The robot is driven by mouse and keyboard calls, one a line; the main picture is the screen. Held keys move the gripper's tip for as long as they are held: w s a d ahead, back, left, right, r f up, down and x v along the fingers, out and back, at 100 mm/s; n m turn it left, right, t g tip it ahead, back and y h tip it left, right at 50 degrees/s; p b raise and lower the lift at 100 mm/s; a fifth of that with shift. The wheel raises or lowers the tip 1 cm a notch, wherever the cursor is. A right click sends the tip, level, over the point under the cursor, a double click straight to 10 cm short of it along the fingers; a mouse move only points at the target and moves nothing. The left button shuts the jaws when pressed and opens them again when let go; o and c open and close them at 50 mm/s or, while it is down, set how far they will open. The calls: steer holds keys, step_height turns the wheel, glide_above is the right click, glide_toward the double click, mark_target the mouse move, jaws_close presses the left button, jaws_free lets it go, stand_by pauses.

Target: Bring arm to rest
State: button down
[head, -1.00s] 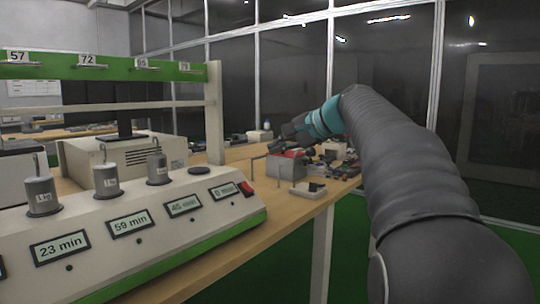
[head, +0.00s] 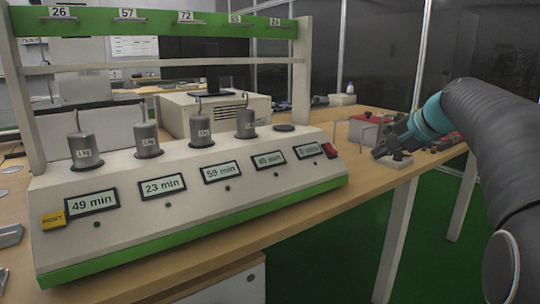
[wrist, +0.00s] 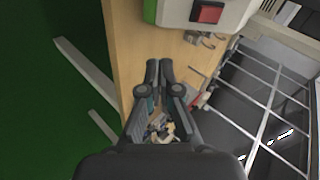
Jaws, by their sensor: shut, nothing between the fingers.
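My arm (head: 492,130) reaches in from the right side of the head view, grey with a teal joint. My gripper (head: 380,152) is at its far end, over the right part of the wooden bench (head: 300,230). In the wrist view my gripper (wrist: 159,64) points along the bench top, its two dark fingers together and empty. It is to the right of the test unit (head: 150,232) in the head view. From the head view I cannot tell how high it is above the bench.
The test unit carries several metal weights and timer displays, with a red switch (head: 329,150) at its right end. A red-and-grey box (head: 362,130) and small parts sit around my gripper. Green floor (head: 425,215) is open in front.

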steer(key=s+a+f+n+g+h, duration=0.1)
steer(key=s+a+f+n, duration=0.2)
steer(key=s+f, duration=0.4)
steer(key=s+a+f+n+g+h, duration=0.1)
steer(key=s+a+f+n, duration=0.2)
steer(key=s, duration=1.1)
steer(key=s+a+f+n+g+h, duration=0.1)
steer(key=s+a+f+n, duration=0.3)
steer(key=s+f, duration=0.7)
steer(key=a+h, duration=0.1)
steer(key=a, duration=0.1)
steer(key=shift+s+a+f, duration=0.2)
steer(key=shift+a+f, duration=0.05)
steer(key=shift+a, duration=0.05)
